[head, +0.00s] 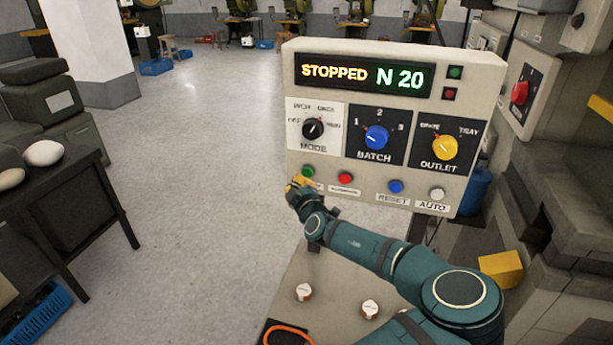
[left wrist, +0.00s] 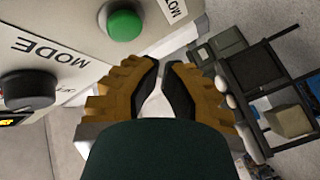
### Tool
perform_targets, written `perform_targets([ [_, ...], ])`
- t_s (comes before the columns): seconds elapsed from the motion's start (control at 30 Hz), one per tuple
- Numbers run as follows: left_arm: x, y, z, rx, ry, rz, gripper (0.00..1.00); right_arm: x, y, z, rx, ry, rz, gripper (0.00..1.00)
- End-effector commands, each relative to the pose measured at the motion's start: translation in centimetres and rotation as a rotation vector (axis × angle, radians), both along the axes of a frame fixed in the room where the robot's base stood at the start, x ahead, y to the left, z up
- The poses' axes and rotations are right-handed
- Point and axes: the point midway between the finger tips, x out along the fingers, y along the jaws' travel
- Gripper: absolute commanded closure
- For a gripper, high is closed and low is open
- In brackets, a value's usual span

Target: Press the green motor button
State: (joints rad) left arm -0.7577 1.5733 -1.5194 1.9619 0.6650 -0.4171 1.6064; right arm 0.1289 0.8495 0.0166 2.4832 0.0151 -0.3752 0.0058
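The green motor button (head: 308,171) is at the lower left of the control panel (head: 330,225). My left gripper (head: 296,182) is at the panel's lower left corner, just below and left of the green button. In the left wrist view, the green button (left wrist: 125,25) shows at the top, left of the fingertips, and they are not over it. The two yellow fingers (left wrist: 162,68) converge, with their tips close together and nothing held between them. Whether they touch the panel cannot be told. My right gripper is not in view.
Beside the green button are a red button (head: 345,178), a blue button (head: 396,186) and a white button (head: 437,194). Above are a black mode knob (head: 313,129), blue batch knob (head: 376,137) and yellow outlet knob (head: 444,147). The display (head: 362,75) reads STOPPED N 20.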

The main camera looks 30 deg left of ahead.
Motion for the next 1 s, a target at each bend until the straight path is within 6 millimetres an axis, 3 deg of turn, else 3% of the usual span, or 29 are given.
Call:
perform_targets([
  [0.2,1.25,0.36,-0.13,-0.001,0.0,0.001,1.0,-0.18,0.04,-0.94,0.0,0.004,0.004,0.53],
  [0.53,1.43,0.39,0.0,0.001,0.001,0.0,1.0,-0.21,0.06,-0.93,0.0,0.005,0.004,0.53],
  [0.57,1.43,0.39,0.0,0.001,0.001,0.0,0.95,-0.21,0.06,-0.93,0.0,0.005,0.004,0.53],
  [0.6,1.43,0.38,0.0,0.001,0.001,0.0,1.0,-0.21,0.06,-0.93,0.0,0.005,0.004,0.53],
  [1.0,1.42,0.37,-0.02,0.001,0.001,0.0,1.0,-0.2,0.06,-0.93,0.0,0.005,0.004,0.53],
])
